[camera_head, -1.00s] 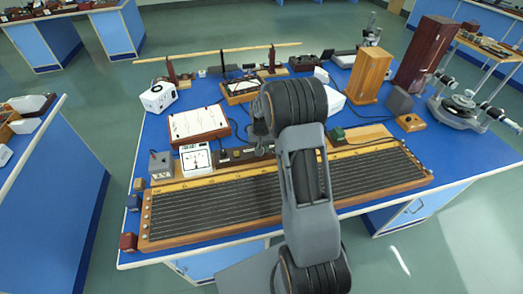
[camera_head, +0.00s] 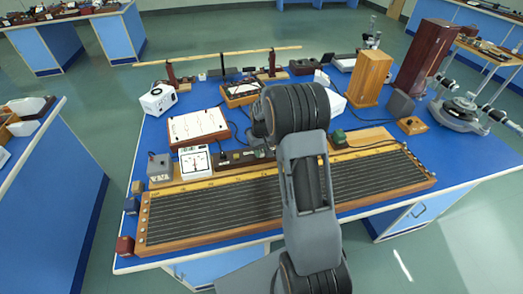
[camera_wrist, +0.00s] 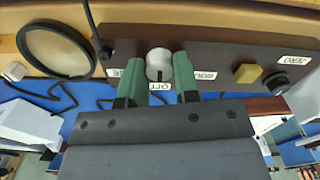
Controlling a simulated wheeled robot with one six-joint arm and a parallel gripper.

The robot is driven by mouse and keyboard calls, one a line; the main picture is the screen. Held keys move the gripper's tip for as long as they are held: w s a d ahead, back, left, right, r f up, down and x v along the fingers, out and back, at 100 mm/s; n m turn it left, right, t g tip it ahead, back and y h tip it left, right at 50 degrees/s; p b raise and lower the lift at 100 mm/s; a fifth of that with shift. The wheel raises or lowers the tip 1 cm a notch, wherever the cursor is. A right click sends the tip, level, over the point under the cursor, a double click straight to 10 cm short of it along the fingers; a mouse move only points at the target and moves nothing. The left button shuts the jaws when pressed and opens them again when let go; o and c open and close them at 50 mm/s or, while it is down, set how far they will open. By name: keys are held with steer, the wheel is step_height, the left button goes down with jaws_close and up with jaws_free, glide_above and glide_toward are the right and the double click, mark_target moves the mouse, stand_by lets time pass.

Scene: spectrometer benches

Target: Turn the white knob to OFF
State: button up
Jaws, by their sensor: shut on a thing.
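The white knob (camera_wrist: 158,58) sits on a dark panel (camera_wrist: 215,58) in the wrist view. My gripper (camera_wrist: 159,64) has its two green fingers on either side of the knob and is shut on it. A dark mark on the knob points down in the picture, toward the OFF label (camera_wrist: 160,88), which reads upside down. A label reading ROU... (camera_wrist: 203,76) is partly covered by the right finger, and another label left of the knob is mostly covered. In the head view my arm hides the gripper and the knob.
A black ring (camera_wrist: 55,48) and cable lie left. A long wired board (camera_head: 230,210) and a white meter (camera_head: 196,163) stand on the blue bench.

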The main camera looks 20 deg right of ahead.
steer(key=o, duration=0.9)
step_height(320, 180, up, 14)
steer(key=shift+f+b, duration=0.1)
steer(key=shift+b, duration=0.45)
